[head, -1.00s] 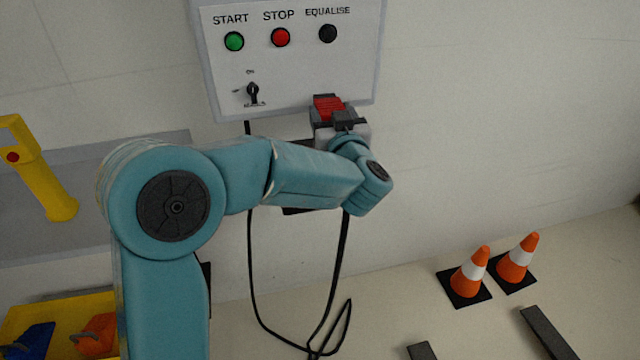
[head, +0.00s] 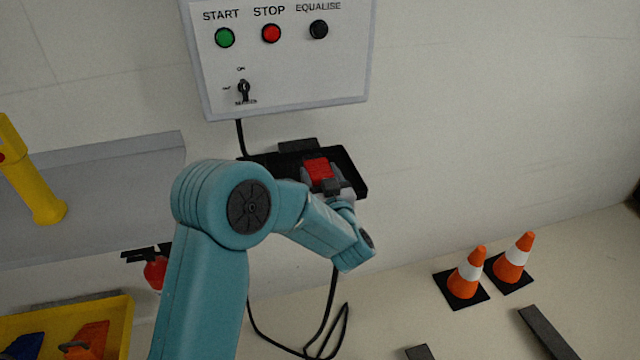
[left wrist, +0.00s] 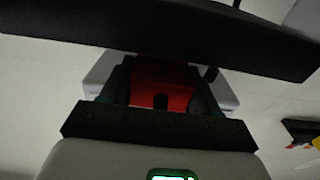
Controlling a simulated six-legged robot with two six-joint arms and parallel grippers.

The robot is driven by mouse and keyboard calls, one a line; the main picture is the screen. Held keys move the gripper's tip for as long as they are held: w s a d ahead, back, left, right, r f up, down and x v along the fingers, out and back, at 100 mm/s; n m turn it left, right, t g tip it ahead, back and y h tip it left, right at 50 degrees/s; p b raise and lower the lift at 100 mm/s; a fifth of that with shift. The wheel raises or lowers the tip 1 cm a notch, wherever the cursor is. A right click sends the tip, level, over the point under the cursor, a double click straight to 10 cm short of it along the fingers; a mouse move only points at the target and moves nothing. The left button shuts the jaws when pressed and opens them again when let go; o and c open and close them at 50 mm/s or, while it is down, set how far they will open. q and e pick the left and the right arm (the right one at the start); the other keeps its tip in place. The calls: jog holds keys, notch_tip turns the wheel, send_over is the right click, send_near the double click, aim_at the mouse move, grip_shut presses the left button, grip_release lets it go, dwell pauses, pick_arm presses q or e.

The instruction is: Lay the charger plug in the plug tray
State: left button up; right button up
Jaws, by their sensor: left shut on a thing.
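The red charger plug (head: 319,168) is held in my left gripper (head: 322,178), whose fingers are shut on its sides. The black plug tray (head: 352,172) is on the wall below the control panel. In the head view the plug overlaps the tray's middle; I cannot tell whether it touches the tray floor. In the left wrist view the red plug (left wrist: 160,84) sits between the dark fingers, and a black edge, apparently the tray (left wrist: 160,35), crosses just beyond it. The gripper and wrist hide part of the tray's front. My right gripper is not in view.
The control panel (head: 300,75) with buttons and a switch is above the tray. A black cable (head: 327,315) hangs in a loop below. Two orange cones (head: 466,275) stand at the right.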

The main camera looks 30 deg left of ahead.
pick_arm(q)
notch_tip(320, 180, down, 2)
jog(key=shift+w+f, duration=0.1)
jog(key=shift+f, duration=0.1)
jog(key=shift+r, duration=0.1)
